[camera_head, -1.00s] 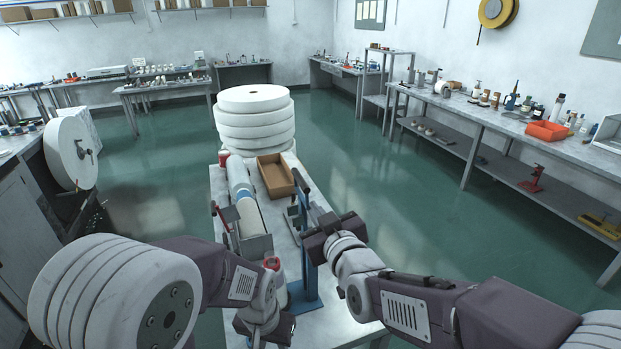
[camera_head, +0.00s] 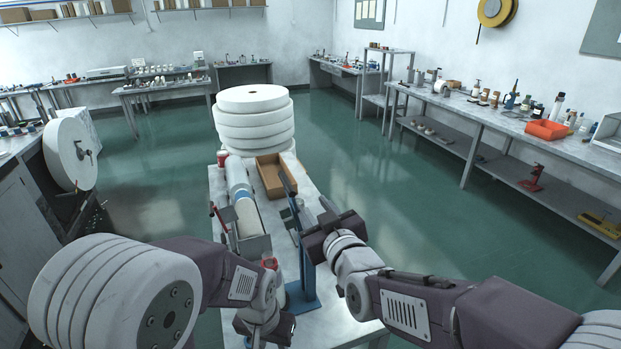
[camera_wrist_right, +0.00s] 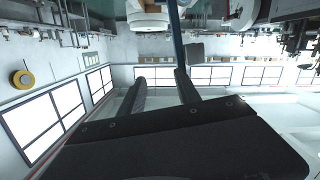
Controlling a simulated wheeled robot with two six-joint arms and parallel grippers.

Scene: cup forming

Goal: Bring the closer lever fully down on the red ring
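The closer is a blue stand with its base (camera_head: 303,296) on the near part of the narrow table. Its long blue lever (camera_head: 290,190) slants up and away from the stand. My right gripper (camera_head: 325,210) is just right of the lever. In the right wrist view its two dark fingers (camera_wrist_right: 160,80) are apart with nothing between them; a blue bar (camera_wrist_right: 176,40) passes close by the right finger.
A cardboard-coloured open box (camera_head: 272,180) lies on the table beyond the closer. A row of white cups (camera_head: 247,212) in a holder runs along its left. A stack of large white discs (camera_head: 255,120) stands at the far end. Green floor is clear on the right.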

